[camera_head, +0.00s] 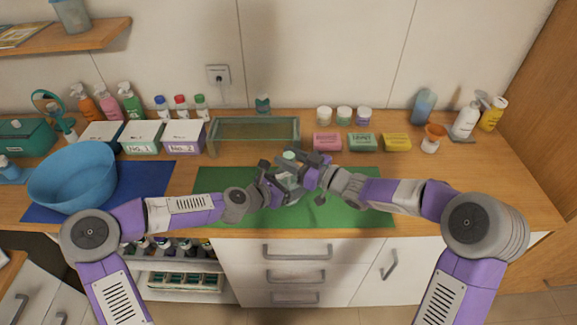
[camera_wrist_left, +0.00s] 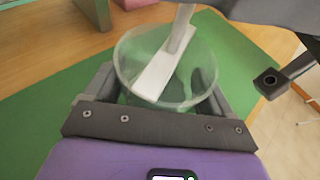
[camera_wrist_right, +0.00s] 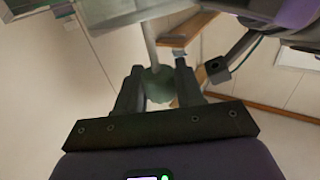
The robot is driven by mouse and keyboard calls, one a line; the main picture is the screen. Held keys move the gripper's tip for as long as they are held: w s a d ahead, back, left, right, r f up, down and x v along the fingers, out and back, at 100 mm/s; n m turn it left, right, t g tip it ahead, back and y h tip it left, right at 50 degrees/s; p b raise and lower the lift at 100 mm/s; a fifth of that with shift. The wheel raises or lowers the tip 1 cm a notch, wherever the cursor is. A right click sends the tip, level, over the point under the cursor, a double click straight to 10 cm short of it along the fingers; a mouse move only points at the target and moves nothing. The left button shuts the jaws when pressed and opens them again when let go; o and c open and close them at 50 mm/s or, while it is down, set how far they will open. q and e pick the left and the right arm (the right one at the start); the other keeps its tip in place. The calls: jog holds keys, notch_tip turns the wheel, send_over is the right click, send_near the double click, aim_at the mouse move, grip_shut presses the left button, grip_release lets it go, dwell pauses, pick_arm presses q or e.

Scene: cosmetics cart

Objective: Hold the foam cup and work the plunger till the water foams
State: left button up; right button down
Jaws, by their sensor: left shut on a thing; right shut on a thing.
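The foam cup (camera_head: 287,184) is over the green mat; my left gripper (camera_head: 281,186) is shut on it. In the left wrist view the clear, round cup (camera_wrist_left: 202,62) sits between the two fingers. A pale plunger rod (camera_wrist_left: 181,28) with a flat white bar (camera_wrist_left: 158,76) shows at the cup's opening. My right gripper (camera_head: 301,167) is shut on the plunger's greenish knob (camera_head: 288,155), above the cup. The knob (camera_wrist_right: 158,86) also shows between the fingers in the right wrist view, with the rod running from it. I cannot tell whether there is foam in the cup.
The green mat (camera_head: 225,205) lies on the wooden counter. Behind are a glass tray (camera_head: 254,147), pink, green and yellow boxes (camera_head: 362,142) and small jars (camera_head: 344,116). A blue basin (camera_head: 72,178) stands at left.

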jog(key=shift+r, duration=0.8)
jog(key=c, duration=0.8)
grip_release()
jog(key=shift+f, duration=0.1)
jog(key=v, duration=1.2)
